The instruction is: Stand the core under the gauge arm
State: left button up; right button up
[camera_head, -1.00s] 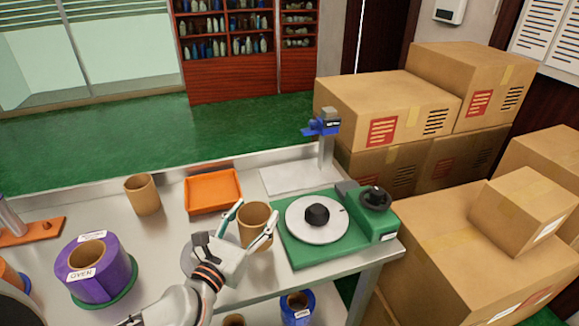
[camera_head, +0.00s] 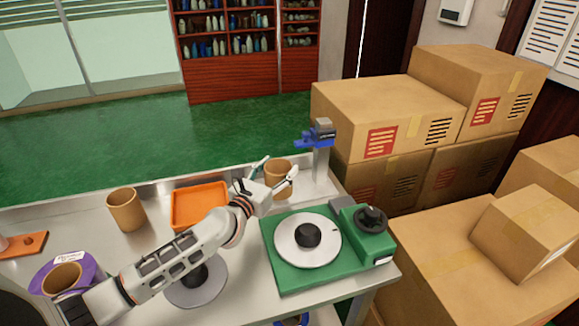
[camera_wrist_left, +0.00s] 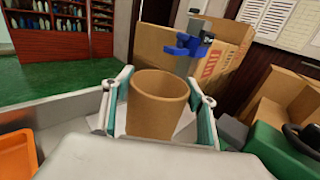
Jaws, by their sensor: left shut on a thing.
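My left gripper (camera_head: 273,180) is shut on a brown cardboard core (camera_head: 278,171), with one finger on each side of it. The core also shows between the fingers in the left wrist view (camera_wrist_left: 157,103), upright with its open top up. The gauge (camera_head: 322,158) is a grey post with a blue arm (camera_head: 314,141) at the back right of the table. The held core is just left of the post and in front of and below the blue arm. I cannot tell whether its base touches the surface. My right gripper is not in view.
A second brown core (camera_head: 126,211) stands at the left, beside an orange tray (camera_head: 182,222). A green machine (camera_head: 275,262) with a round white plate (camera_head: 307,252) stands in front of the gauge. Cardboard boxes (camera_head: 385,105) rise behind the gauge.

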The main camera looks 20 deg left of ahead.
aim_at(285, 171)
pick_arm(q)
jog(key=w, duration=0.3)
jog(key=w+d, duration=0.1)
jog(key=w, duration=0.3)
jog(key=shift+d+b, duration=0.2)
jog(key=shift+b, duration=0.15)
notch_tip(285, 171, down, 4)
jog(key=shift+r+b, duration=0.1)
jog(key=shift+b, duration=0.8)
jog(key=shift+w+r, duration=0.1)
jog(key=shift+r, duration=0.05)
jog(key=shift+f, duration=0.25)
jog(key=o, duration=1.2)
jog(key=shift+o, duration=0.2)
jog(key=shift+r, duration=0.1)
